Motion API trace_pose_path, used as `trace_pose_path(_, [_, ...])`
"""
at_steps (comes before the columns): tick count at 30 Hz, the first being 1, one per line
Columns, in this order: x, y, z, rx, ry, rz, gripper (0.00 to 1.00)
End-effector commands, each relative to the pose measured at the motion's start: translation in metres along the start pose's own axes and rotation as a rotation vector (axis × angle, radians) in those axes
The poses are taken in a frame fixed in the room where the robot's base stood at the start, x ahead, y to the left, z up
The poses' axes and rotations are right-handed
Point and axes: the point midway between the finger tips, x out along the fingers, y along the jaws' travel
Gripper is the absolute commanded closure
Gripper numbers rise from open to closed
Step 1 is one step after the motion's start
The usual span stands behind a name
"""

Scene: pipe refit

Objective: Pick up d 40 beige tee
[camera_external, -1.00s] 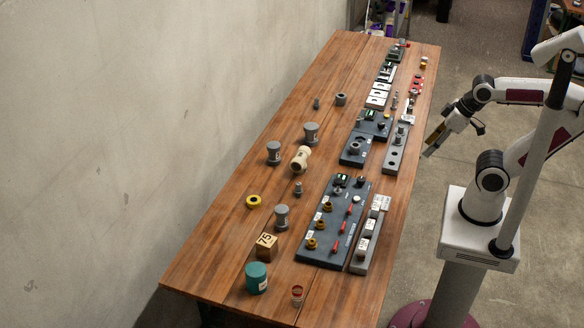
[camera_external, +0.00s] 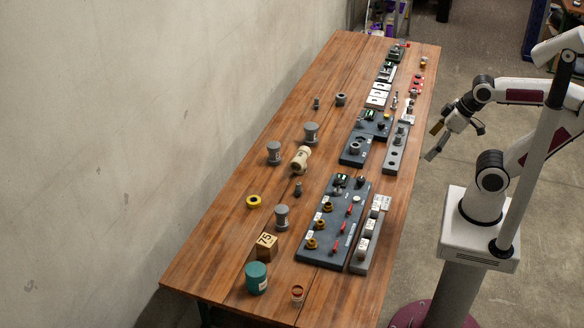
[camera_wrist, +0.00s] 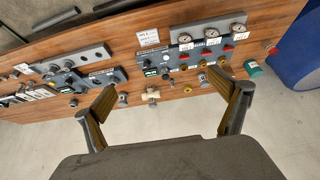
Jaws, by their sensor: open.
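The beige tee (camera_external: 300,159) lies on the wooden table in the external view, between grey fittings and left of the dark panels. In the wrist view the beige tee (camera_wrist: 151,93) shows between my two fingers, some way off. My gripper (camera_external: 433,141) is open and empty. It hangs beyond the table's right edge in the external view, well apart from the tee. In the wrist view my gripper's fingers (camera_wrist: 168,107) are spread wide at left and right.
Grey fittings (camera_external: 274,152) stand near the tee. A yellow ring (camera_external: 253,201), a wooden block (camera_external: 266,246) and a teal cup (camera_external: 257,277) stand at the near end.

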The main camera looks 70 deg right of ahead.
Motion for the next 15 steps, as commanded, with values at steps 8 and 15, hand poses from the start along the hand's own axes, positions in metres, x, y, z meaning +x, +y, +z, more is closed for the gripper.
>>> trace_pose_path(8, [0.000,0.000,0.000,0.000,0.000,0.000,0.03])
trace_pose_path(15, [0.005,0.003,-0.010,0.003,0.011,0.007,0.03])
